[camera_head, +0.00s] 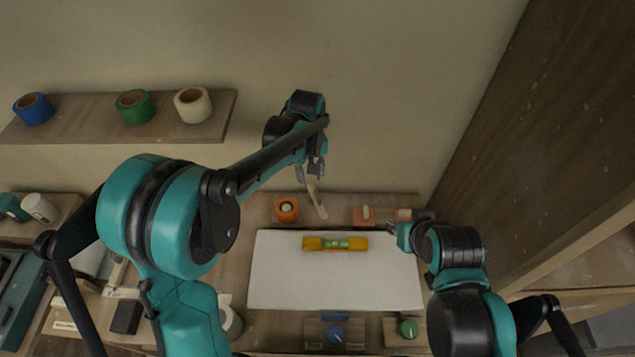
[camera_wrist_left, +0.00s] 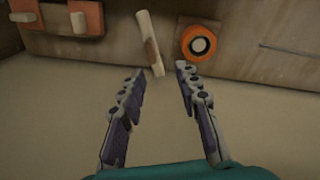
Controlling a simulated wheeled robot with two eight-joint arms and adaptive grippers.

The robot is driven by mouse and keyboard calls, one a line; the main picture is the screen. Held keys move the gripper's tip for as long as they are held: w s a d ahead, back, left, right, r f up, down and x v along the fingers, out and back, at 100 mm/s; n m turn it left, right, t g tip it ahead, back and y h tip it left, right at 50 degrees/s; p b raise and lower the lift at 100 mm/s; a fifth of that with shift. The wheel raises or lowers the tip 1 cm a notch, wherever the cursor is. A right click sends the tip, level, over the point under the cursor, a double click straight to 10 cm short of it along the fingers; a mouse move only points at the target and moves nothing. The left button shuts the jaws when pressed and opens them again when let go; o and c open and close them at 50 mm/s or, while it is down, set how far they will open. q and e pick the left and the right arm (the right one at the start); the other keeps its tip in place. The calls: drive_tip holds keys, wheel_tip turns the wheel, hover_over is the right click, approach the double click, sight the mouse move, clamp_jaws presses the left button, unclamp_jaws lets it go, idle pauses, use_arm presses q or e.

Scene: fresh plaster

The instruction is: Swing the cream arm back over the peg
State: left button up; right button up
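The cream arm (camera_head: 317,203) is a slim bar above the far edge of the bench, slightly tilted. It also shows in the left wrist view (camera_wrist_left: 150,42), with a brown patch on it. My left gripper (camera_head: 311,172) is at its upper end; in the left wrist view the gripper (camera_wrist_left: 158,80) has its fingers apart, with the bar's near end around the gap between the tips. I see no grip on it. An orange round piece with a pale centre (camera_head: 287,209) is beside the bar. An orange block (camera_head: 364,216) bears a short cream peg (camera_head: 366,212). My right gripper (camera_head: 396,231) is near that block, its fingers unclear.
A white board (camera_head: 280,285) with a yellow level (camera_head: 318,243) covers the bench middle. Blue (camera_head: 335,335) and green (camera_head: 408,329) knobs are at the near edge. A shelf (camera_head: 170,125) with tape rolls is on the wall at left. A dark wooden panel (camera_head: 500,130) rises at right.

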sight(317, 194)
use_arm(q)
drive_tip(key=shift+w+d+f+g+p, duration=0.3)
drive_tip(key=shift+w+d+f, duration=0.2)
drive_tip(key=shift+d+f, duration=0.4)
drive_tip(key=shift+f, duration=0.15)
wheel_tip(317, 194, down, 7)
drive_tip(key=shift+f+b, duration=0.15)
drive_tip(key=shift+b, duration=0.55)
clamp_jaws()
